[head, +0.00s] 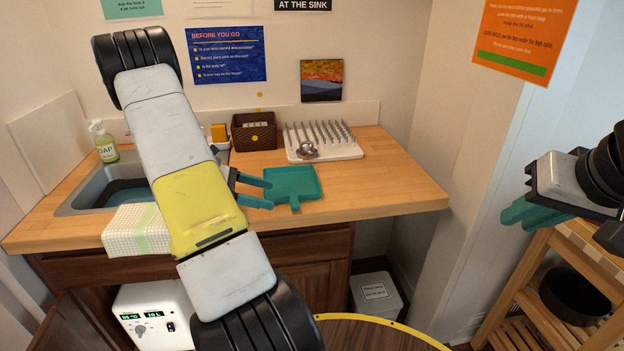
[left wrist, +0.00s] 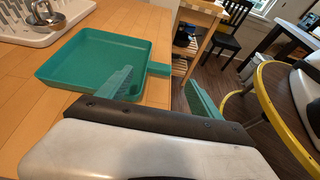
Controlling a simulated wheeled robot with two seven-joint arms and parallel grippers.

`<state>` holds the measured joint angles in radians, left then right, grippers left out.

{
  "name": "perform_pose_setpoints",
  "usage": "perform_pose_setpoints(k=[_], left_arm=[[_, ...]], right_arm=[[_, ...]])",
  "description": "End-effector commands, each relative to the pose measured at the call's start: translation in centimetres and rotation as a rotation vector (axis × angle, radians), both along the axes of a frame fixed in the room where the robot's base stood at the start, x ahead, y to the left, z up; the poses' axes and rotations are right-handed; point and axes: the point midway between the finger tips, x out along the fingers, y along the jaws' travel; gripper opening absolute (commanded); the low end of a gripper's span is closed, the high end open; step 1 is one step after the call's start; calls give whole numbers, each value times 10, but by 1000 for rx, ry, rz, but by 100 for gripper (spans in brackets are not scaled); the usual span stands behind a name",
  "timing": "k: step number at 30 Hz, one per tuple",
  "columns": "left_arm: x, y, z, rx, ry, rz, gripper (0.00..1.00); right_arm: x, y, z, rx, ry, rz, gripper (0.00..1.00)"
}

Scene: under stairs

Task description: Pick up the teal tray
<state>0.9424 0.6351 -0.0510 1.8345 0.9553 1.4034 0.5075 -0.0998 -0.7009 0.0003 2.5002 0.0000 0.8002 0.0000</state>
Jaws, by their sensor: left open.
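The teal tray (head: 290,182) is shallow and square. It lies on the wooden counter with its short handle (head: 295,205) toward the front edge. The left wrist view shows the tray (left wrist: 105,57) and its handle (left wrist: 158,69) too. My left gripper (head: 270,195) is open at the tray's left side in the head view. In the left wrist view one finger overlaps the tray and the other is past the counter edge; the handle shows beyond them. I cannot tell whether they touch it. My right gripper (head: 528,212) is at the far right, away from the tray; its finger gap is unclear.
A white drying rack (head: 340,150) with a metal item stands behind the tray. A brown basket (head: 254,131) is at the back. The sink (head: 85,190) is at the left, partly behind my arm. The counter right of the tray is clear. A wooden shelf (head: 520,280) stands at right.

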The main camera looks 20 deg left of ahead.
Motion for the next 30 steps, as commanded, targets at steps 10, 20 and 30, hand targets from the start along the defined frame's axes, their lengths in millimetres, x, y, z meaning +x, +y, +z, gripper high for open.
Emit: perform_pose_setpoints(k=[10, 20, 30], left_arm=[[19, -29, -16, -11, 3, 6, 75], [38, -58, -30, -7, 2, 6, 75], [38, -59, -30, -7, 2, 6, 49]], right_arm=[[0, 0, 0, 0, 1, 0, 20], [0, 0, 0, 0, 1, 0, 20], [0, 0, 0, 0, 1, 0, 20]])
